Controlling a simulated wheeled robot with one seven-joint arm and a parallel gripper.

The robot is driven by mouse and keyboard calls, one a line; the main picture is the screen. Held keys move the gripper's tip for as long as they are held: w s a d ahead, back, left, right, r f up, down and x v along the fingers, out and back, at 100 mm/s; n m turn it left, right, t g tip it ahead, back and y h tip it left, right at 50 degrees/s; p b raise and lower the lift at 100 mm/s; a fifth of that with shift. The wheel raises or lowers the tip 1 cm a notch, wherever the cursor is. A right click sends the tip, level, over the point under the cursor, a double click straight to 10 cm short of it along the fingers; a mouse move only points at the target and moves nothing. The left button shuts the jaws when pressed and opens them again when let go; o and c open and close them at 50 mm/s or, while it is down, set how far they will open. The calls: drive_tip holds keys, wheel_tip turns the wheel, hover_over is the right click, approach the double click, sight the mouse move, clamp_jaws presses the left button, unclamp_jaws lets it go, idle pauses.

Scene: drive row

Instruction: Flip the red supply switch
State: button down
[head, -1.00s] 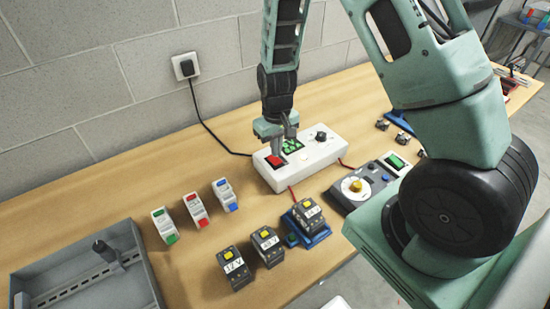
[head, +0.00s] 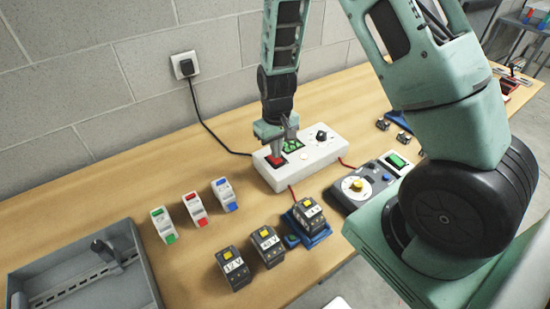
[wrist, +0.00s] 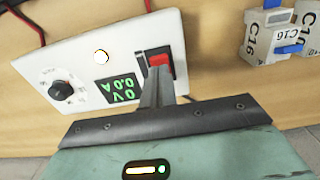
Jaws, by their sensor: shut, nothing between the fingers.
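The white power supply (head: 318,152) stands on the table with a black knob, a green display and a red switch (head: 276,161) at its left end. The red switch also shows in the wrist view (wrist: 159,60), partly covered by my fingers. My gripper (head: 277,151) is shut and empty, pointing down with its fingertips at the switch; they look to be touching it or just above it. In the wrist view the display (wrist: 122,87) reads 0 V and 0.0 A. A round light (wrist: 101,56) on the panel looks lit.
Several breakers (head: 195,208) stand left of the supply. Black labelled modules (head: 232,268) stand in front, one on a blue holder (head: 318,240). A dial meter (head: 358,187) is at right, a grey tray (head: 140,258) at left. A black cable runs to the wall socket (head: 186,66).

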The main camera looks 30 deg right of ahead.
drive_tip(key=shift+f+b, duration=0.55)
drive_tip(key=shift+f, duration=0.2)
idle(0.3)
wheel_tip(320, 180, up, 7)
drive_tip(key=p, duration=0.6)
idle(0.4)
drive_tip(key=s+a+r+n+y+b, duration=0.1)
drive_tip(key=s+a+r+n+b, duration=0.2)
drive_tip(key=a, duration=0.4)
drive_tip(key=s+a+r+b, duration=0.1)
drive_tip(key=s+a+r, duration=0.3)
drive_tip(key=a, duration=0.2)
drive_tip(key=s+a+r+n+b, duration=0.1)
drive_tip(key=s+a+r+n, duration=0.1)
drive_tip(key=s, duration=0.6)
drive_tip(key=s+a+r+n+b, duration=0.2)
drive_tip(key=s+a, duration=0.1)
drive_tip(key=s, duration=0.5)
drive_tip(key=shift+a+r+n, duration=0.3)
drive_tip(key=shift+a+n, duration=0.1)
